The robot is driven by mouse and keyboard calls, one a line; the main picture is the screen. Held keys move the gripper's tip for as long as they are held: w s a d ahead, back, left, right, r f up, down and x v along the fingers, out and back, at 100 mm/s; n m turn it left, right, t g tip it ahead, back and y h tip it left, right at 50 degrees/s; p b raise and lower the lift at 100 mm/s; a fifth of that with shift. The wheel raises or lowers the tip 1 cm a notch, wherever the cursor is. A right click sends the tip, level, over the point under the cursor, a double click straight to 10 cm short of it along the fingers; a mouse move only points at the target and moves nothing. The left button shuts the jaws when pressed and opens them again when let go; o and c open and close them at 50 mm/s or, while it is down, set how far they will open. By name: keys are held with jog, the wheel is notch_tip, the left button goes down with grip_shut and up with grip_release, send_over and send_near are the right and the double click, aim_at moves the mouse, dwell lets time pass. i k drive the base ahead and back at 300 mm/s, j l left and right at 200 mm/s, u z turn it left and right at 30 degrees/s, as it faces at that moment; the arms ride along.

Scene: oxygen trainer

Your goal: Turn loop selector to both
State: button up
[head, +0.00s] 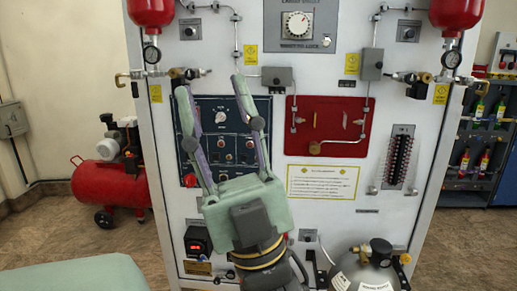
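My gripper (212,88) is open and empty, fingers pointing up, in front of the dark blue control panel (261,104). Between its fingers a round dial with a light pointer (222,116) shows on that panel, with smaller knobs below it. A larger white dial (298,24) sits on a grey plate at the top centre, above and right of the fingers. The labels are too small to read, so I cannot tell for certain which is the loop selector or its setting. The fingers hide parts of the blue panel. I cannot tell whether they touch it.
A red panel (327,141) with pipes is right of the blue one. Red vessels with gauges (151,54) hang at the board's upper corners. A grey cylinder (368,272) stands at lower right. A red compressor (108,184) stands on the floor at left.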

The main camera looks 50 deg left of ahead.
aim_at(221, 116)
jog(key=u, duration=1.75)
